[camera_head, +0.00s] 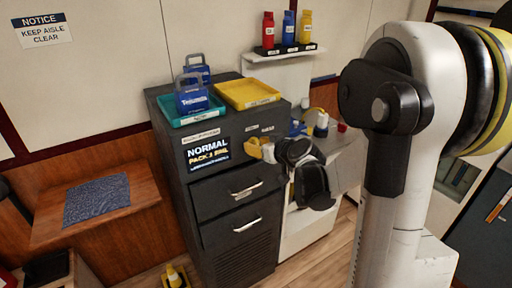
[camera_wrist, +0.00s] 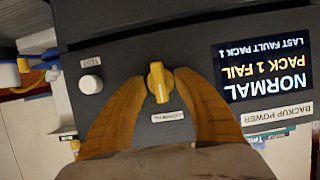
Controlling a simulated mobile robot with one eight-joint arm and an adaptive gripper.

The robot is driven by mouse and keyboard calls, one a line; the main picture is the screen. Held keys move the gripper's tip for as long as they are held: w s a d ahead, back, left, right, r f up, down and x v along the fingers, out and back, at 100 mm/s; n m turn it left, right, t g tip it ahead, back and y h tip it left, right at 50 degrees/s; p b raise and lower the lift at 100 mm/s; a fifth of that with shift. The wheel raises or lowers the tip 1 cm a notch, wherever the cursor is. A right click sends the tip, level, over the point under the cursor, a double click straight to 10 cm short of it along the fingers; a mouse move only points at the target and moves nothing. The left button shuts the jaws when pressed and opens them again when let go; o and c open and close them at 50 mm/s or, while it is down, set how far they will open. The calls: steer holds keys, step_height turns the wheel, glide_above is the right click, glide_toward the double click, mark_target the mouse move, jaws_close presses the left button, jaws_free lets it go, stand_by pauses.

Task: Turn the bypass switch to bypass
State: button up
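The bypass switch is a yellow knob (camera_wrist: 159,82) on the dark front panel of the backup power cabinet. In the wrist view, which shows the panel upside down, its handle stands close to vertical, slightly tilted. I cannot tell how deep the fingertips reach. In the head view my gripper (camera_head: 262,150) is at the upper right of the cabinet front (camera_head: 232,172) and hides the knob.
A display (camera_wrist: 262,68) reads NORMAL and PACK 1 FAIL. A white TEST button (camera_wrist: 90,84) sits on the knob's other side. Teal (camera_head: 171,121) and yellow (camera_head: 247,93) trays stand on the cabinet. Drawer handles (camera_head: 246,188) stick out below. A white cart (camera_head: 300,235) stands right.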

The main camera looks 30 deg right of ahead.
steer(key=shift+s+r, duration=0.1)
jaws_close()
stand_by(0.4)
steer(key=m+y, duration=0.1)
steer(key=m, duration=0.1)
steer(key=m+y+b, duration=0.1)
steer(key=m+y, duration=0.1)
steer(key=shift+d, duration=0.2)
steer(key=m+t+y+b, duration=0.1)
steer(key=m+y+b, duration=0.1)
steer(key=m, duration=0.2)
steer(key=shift+y+b, duration=0.3)
steer(key=shift+b, duration=0.05)
steer(key=shift+m, duration=0.3)
jaws_free()
steer(key=shift+w+f, duration=0.2)
steer(key=shift+w, duration=0.05)
steer(key=shift+s, duration=0.1)
